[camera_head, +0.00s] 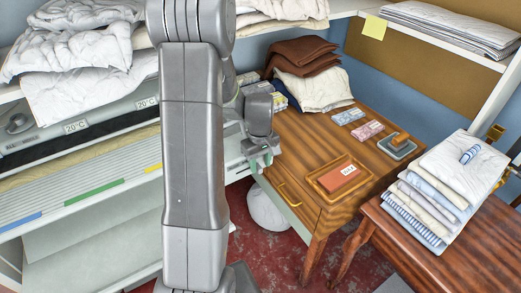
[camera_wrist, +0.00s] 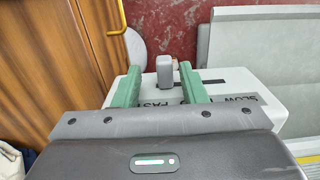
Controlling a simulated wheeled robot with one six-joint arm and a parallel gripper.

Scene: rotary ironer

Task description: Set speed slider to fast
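The speed slider's grey knob (camera_wrist: 164,70) stands up from a white panel (camera_wrist: 236,84) in the wrist view. A dark slot runs to the right of the knob. The label strip below reads SLOW (camera_wrist: 238,98) at right and FAST (camera_wrist: 152,106) further left, partly covered by my gripper. My gripper (camera_wrist: 160,68) is open, with one green finger on each side of the knob and gaps visible between. In the head view my gripper (camera_head: 262,155) is at the right end of the ironer, and the slider is hidden there.
A wooden desk (camera_head: 315,130) stands right of the ironer, with a tray (camera_head: 322,188) and folded brown cloths. A round white bundle (camera_head: 268,208) lies on the red floor below. Another table with stacked linen (camera_head: 450,185) is at right. A yellow handle (camera_wrist: 116,18) shows at upper left in the wrist view.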

